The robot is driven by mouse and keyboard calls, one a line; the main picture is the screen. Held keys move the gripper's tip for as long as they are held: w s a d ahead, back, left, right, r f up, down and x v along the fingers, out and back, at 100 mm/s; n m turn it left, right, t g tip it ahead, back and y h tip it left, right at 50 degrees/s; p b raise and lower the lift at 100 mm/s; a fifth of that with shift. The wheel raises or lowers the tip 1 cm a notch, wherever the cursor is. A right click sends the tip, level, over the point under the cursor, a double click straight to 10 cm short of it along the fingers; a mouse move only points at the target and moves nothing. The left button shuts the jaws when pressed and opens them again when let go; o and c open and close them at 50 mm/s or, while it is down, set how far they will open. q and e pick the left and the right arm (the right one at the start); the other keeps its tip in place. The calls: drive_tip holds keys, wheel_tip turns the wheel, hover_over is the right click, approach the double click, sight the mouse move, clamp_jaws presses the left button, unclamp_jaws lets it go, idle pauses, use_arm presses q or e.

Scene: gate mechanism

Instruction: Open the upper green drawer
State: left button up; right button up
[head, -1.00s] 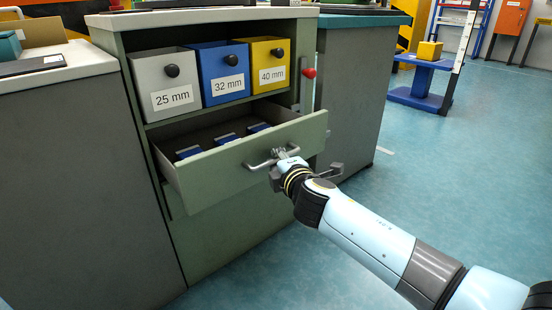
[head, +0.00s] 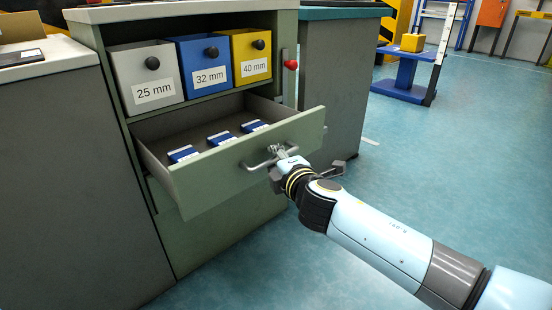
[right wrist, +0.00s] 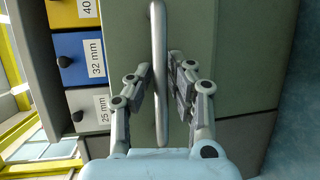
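The upper green drawer (head: 215,182) of the green cabinet stands well out of its opening, and its inside shows. Three small blue things (head: 221,138) lie in it. My right gripper (head: 279,153) is at the metal bar handle (head: 256,163) on the drawer front. The exact contact at the fingertips is hard to see. My left gripper is in no view.
Grey, blue and yellow bins (head: 205,75) labelled 25, 32 and 40 mm sit on the shelf above the drawer. A red knob (head: 291,64) is on the cabinet's right side. A grey cabinet (head: 345,90) stands behind. The floor (head: 450,170) at the right is clear.

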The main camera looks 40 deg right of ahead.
drive_tip(key=shift+o, duration=1.3)
drive_tip(key=v, duration=1.2)
